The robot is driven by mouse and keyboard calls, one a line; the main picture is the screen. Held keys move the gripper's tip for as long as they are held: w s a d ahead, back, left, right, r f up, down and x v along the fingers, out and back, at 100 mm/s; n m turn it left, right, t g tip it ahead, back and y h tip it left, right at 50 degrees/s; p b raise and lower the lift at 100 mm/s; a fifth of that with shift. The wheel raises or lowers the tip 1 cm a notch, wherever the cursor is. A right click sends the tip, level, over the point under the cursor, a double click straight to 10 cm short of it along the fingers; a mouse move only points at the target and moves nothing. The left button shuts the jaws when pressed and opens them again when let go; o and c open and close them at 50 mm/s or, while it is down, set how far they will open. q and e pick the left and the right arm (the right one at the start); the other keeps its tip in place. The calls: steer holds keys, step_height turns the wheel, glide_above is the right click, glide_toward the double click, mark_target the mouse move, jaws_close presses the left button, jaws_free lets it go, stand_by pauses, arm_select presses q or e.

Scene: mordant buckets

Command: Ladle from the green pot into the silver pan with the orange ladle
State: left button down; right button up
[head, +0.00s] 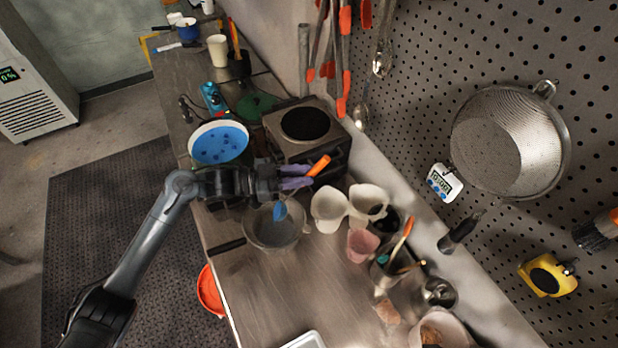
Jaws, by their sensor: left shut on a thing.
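My left gripper (296,177), with purple fingertips, is shut on the orange ladle (319,166); its orange handle end sticks out past the fingers. A blue patch, seemingly the ladle's bowl or blue liquid in it, hangs below the fingers over the silver pan (262,238). The pan is a round grey metal vessel on the bench; I cannot tell whether the ladle touches it. A wide pale-rimmed pot (203,128) of blue liquid with dark specks stands behind my gripper. My right gripper is out of view.
A dark green round item (257,107) lies near a square hot plate (305,124) behind the gripper. White cups (329,208) and a pot of tools stand right of the pan. A pegboard wall with a strainer (509,142) bounds the right. The front bench is largely clear.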

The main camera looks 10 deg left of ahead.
arm_select(q)
steer(key=s+a+r+t+h+b, duration=0.1)
steer(key=a+h+b, duration=0.2)
steer(key=a, duration=0.3)
steer(key=shift+s+a+r+n, duration=0.15)
steer(key=shift+s+n, duration=0.05)
steer(key=shift+n, duration=0.2)
stand_by(0.9)
steer(key=shift+r, duration=0.1)
stand_by(0.3)
step_height(320, 180, up, 5)
steer(key=p, duration=0.4)
stand_by(2.0)
